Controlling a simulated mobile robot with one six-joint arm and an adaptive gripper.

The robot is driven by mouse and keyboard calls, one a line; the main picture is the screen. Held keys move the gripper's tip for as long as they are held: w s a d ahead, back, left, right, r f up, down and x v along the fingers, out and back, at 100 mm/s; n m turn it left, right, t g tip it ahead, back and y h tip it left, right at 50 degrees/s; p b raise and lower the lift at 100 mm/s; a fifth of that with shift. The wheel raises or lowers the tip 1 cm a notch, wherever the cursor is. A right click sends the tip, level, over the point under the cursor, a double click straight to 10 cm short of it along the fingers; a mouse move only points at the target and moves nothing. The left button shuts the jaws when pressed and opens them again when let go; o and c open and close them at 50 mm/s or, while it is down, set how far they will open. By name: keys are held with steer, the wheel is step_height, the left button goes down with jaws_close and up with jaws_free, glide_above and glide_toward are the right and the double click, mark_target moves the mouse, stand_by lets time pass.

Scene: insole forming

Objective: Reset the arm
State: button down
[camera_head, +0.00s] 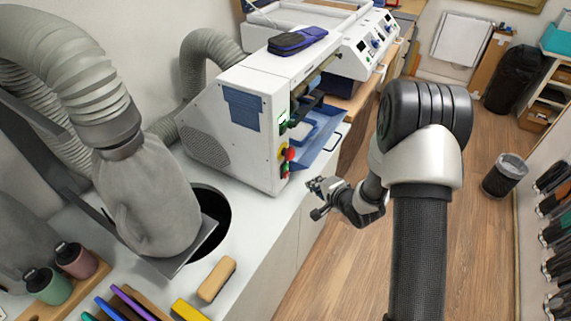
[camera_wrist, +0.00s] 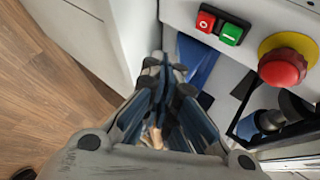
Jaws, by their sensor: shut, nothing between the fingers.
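My gripper (camera_head: 317,198) is in the head view beside the front right corner of the white forming machine (camera_head: 262,95), just past the edge of the white bench. In the wrist view my gripper (camera_wrist: 168,70) has its fingers together with nothing between them. The machine's panel is close in front of the fingers, with a red and a green button (camera_wrist: 231,34) and a red emergency stop (camera_wrist: 283,68) to the right. I cannot tell the exact gap between the fingertips and the panel.
A blue tray (camera_head: 318,145) juts from the machine's side near my arm. A grey dust hose and hood (camera_head: 150,195) stand on the bench at left. A wooden block (camera_head: 217,279) lies on the bench. The wooden floor (camera_head: 500,240) at right is open, with a bin (camera_head: 504,176).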

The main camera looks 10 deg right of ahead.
steer(key=s+d+r+n+g+h, duration=0.1)
steer(key=s+d+r+n+h, duration=0.3)
steer(key=r, duration=0.6)
steer(key=s+r+n+g+h, duration=0.1)
steer(key=s+r+n+g, duration=0.1)
steer(key=s+r, duration=0.65)
steer(key=s+a+r+n+g, duration=0.1)
steer(key=s+a+r+n, duration=0.2)
steer(key=s, duration=0.8)
steer(key=s+a+r+n+g+y, duration=0.1)
steer(key=s+r, duration=0.4)
steer(key=s, duration=0.7)
steer(key=a+n+g, duration=0.1)
steer(key=a+n, duration=0.1)
steer(key=shift+n+b, duration=0.3)
steer(key=shift+b, duration=0.05)
stand_by(2.3)
